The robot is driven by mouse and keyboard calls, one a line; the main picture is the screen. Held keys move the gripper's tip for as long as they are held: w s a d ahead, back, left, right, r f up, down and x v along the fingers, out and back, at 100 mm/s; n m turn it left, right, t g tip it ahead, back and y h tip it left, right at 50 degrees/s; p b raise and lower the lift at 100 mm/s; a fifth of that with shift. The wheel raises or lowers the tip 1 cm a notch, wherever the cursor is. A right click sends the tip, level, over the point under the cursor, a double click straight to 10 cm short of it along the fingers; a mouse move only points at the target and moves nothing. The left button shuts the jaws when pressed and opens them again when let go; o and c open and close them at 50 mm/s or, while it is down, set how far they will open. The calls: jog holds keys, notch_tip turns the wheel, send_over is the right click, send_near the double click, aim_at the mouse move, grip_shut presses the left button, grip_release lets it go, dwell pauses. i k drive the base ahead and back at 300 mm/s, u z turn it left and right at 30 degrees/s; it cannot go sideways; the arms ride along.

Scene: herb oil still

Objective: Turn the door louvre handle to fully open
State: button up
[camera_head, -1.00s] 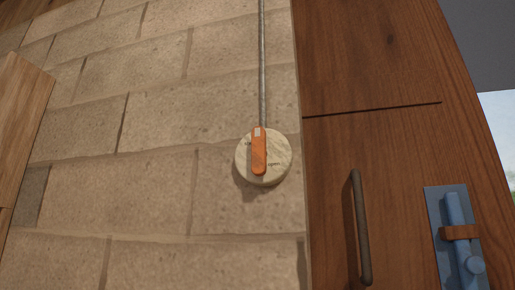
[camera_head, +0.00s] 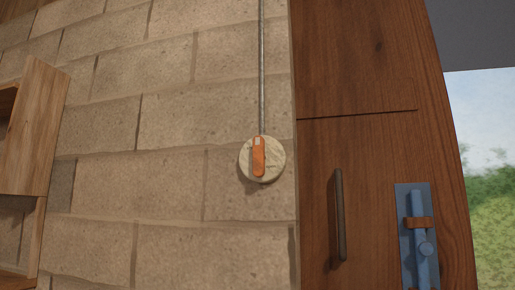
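The louvre handle is an orange lever (camera_head: 259,160) on a round cream dial (camera_head: 273,172), mounted on the block wall left of the wooden door. The lever hangs close to straight down, with a pale patch at its upper end. Small markings on the dial are too small to read. A thin grey rod (camera_head: 261,70) runs up the wall from the dial. My gripper is not in view, and nothing touches the lever.
The wooden door (camera_head: 350,150) on the right has a dark vertical pull handle (camera_head: 340,215) and a blue bolt latch (camera_head: 421,250). A wooden shelf (camera_head: 40,130) stands at the left edge. Grass and sky (camera_head: 490,170) show beyond the door on the right. The wall around the dial is clear.

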aim_at(259, 152)
jog(key=k, duration=0.7)
jog(key=z, duration=0.75)
jog(key=i, duration=1.15)
jog(key=u, duration=0.25)
